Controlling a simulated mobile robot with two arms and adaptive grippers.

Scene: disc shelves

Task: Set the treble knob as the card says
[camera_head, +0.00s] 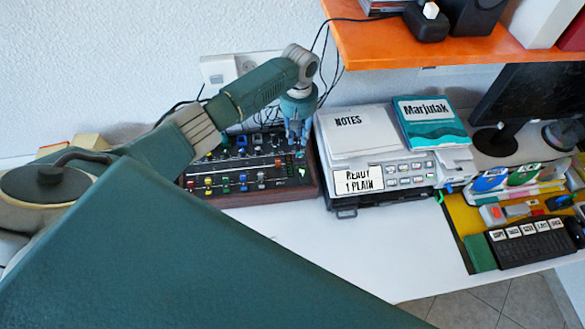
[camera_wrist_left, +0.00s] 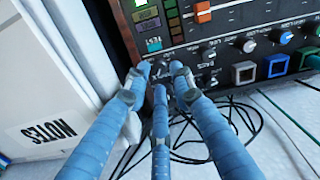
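The mixer (camera_head: 228,199) is a dark panel of coloured knobs and sliders, standing on the white desk by the wall. My left gripper (camera_head: 297,139) reaches down over its right end. In the left wrist view, the blue fingers of the left gripper (camera_wrist_left: 161,74) are at the panel around a small dark spot that may be a knob. The fingertips are a little apart; whether they touch anything is unclear. Other grey knobs (camera_wrist_left: 247,45) stand in a row beside them. I cannot read which knob is treble.
The white printer (camera_head: 405,175) stands close to the mixer's right side, with a NOTES sheet (camera_head: 357,131) and a teal Marjutak book (camera_head: 431,125) on top. Black cables (camera_wrist_left: 215,125) lie by the mixer. An orange shelf (camera_head: 400,48) hangs above. The desk front (camera_head: 350,245) is clear.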

